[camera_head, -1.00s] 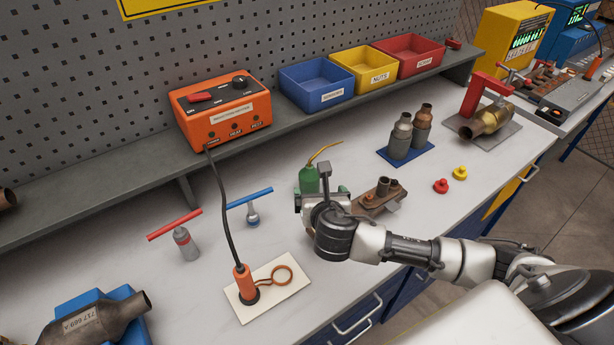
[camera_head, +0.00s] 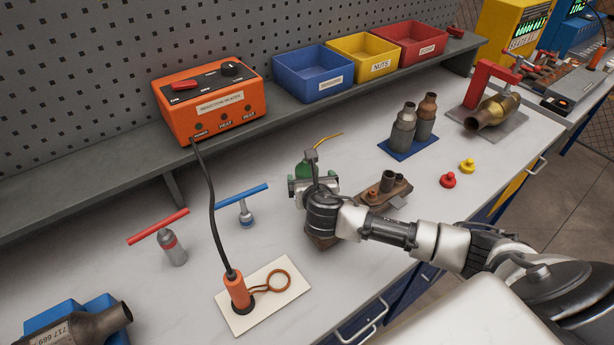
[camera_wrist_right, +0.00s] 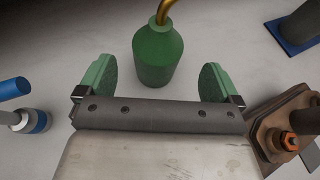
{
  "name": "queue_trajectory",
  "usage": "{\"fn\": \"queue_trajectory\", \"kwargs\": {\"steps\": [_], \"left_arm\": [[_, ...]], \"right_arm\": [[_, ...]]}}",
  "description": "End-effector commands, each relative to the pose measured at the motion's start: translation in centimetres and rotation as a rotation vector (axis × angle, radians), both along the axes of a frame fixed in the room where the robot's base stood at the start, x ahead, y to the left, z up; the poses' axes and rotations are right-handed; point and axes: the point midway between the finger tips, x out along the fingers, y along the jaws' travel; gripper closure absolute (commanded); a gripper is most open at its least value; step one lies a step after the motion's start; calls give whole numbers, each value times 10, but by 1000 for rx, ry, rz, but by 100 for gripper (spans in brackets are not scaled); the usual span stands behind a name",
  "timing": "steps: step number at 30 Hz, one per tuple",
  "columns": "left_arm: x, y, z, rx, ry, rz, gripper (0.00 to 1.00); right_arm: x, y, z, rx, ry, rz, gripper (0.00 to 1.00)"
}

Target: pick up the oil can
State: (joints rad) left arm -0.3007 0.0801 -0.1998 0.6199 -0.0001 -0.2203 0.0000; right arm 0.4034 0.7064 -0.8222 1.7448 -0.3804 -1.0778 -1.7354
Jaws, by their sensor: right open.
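The oil can is green with a thin brass spout. In the head view the oil can (camera_head: 304,168) stands on the bench, its lower part hidden behind my right gripper (camera_head: 313,184). In the right wrist view the oil can (camera_wrist_right: 158,55) stands just ahead of the jaws, roughly centred between the two green finger pads. My right gripper (camera_wrist_right: 157,85) is open and empty, with a gap on either side of the can. My left gripper is not in view.
A rusty flanged part (camera_head: 385,195) sits close to the right of my gripper. A blue-handled tool (camera_head: 243,205) stands to the left. The orange induction heater (camera_head: 210,100) is on the shelf behind; its coil lies on a pale board (camera_head: 292,291). Two grey-brown cylinders stand on a blue mat (camera_head: 420,148).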

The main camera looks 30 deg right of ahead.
Motion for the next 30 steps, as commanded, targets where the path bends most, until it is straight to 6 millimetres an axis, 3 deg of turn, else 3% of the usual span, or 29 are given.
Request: {"fn": "queue_trajectory", "kwargs": {"steps": [7,16,26,30], "left_arm": [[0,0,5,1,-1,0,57],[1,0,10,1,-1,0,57],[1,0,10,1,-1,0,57],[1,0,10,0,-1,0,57]], "right_arm": [[14,-4,-5,0,0,-2,5],[46,-12,-19,-1,-1,-1,5],[51,-14,-23,0,0,1,5],[51,-14,-23,0,0,1,25]]}}
